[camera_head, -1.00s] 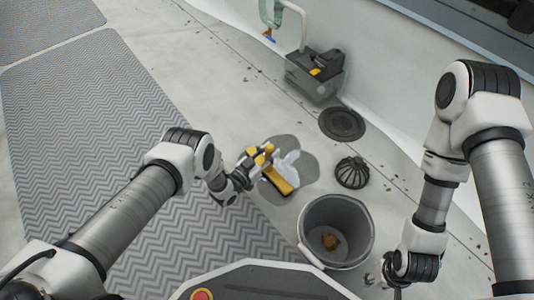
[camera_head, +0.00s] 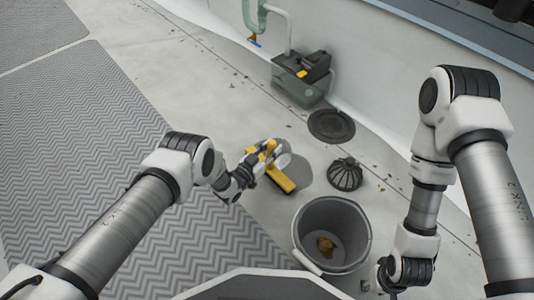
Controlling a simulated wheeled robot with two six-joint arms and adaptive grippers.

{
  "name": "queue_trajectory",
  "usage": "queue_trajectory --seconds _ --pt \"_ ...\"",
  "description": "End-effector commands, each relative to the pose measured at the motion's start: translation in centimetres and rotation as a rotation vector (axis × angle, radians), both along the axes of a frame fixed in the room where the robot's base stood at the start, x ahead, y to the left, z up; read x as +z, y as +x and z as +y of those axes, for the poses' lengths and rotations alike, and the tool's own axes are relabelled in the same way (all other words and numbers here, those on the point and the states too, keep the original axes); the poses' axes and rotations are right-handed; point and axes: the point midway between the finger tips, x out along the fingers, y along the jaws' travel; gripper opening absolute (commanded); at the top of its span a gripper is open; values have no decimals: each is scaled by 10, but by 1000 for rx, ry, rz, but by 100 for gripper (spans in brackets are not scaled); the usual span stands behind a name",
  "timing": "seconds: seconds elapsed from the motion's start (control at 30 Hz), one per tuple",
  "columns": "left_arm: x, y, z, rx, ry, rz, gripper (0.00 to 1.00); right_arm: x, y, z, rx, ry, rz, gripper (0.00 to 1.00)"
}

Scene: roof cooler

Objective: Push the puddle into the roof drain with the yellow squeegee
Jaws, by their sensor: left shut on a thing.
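The yellow squeegee (camera_head: 281,179) has its head low on the grey puddle (camera_head: 299,172), at the puddle's left side. My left gripper (camera_head: 262,158) is shut on the squeegee's handle, which stands steeply. A pale patch, perhaps glare, shows on the puddle behind the handle. The roof drain (camera_head: 331,125) appears as a dark round disc up and right of the puddle, apart from it. My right gripper (camera_head: 385,287) hangs low at the right, beside the bucket; its fingers are too unclear to judge.
A greenish crate (camera_head: 302,82) with dark items stands by the white wall. A zigzag mat (camera_head: 90,140) covers the left.

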Motion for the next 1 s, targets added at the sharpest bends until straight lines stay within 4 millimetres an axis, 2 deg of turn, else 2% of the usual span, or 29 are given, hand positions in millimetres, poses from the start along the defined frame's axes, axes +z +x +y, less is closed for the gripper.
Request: queue_trajectory --seconds 0.07,0.43,0.8,1.0 --pt "-2 5 -5 -1 0 -2 0 -7 0 0 0 0 0 40" --pt "1 8 -7 0 0 -2 0 -8 0 0 0 0 0 40" --pt "-4 29 -26 0 0 -4 0 -35 0 0 0 0 0 40" --pt "-2 33 -30 0 -1 1 0 -37 0 0 0 0 0 40"
